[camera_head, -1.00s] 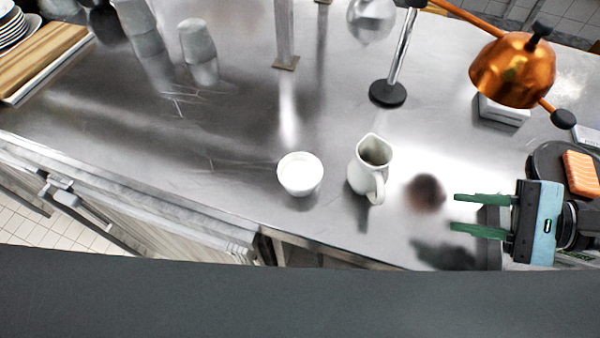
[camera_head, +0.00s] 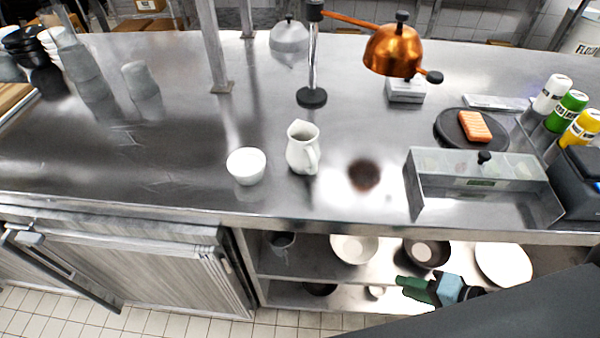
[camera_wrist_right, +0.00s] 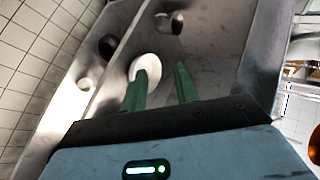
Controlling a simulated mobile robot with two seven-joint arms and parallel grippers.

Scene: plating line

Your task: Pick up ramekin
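A small white round dish (camera_head: 375,292) sits on the lower shelf under the counter. It also shows as a pale cup (camera_wrist_right: 85,82) in the wrist view. A white, deeper cup-like dish (camera_head: 246,167) stands on the counter, left of a white jug (camera_head: 302,150). I cannot tell for sure which of the two is the ramekin. My right gripper (camera_head: 404,287) is low in front of the shelves, just right of the small dish. In the wrist view its green fingers (camera_wrist_right: 162,85) are apart, with nothing between them. My left gripper is not in view.
The upper shelf holds a metal pot (camera_head: 283,242), a white bowl (camera_head: 353,249), a dark bowl (camera_head: 427,265) and a plate (camera_head: 503,264). A dark bowl (camera_head: 320,289) is on the lower shelf. The counter edge (camera_head: 330,228) overhangs the shelves. A metal bin (camera_head: 480,172) stands above.

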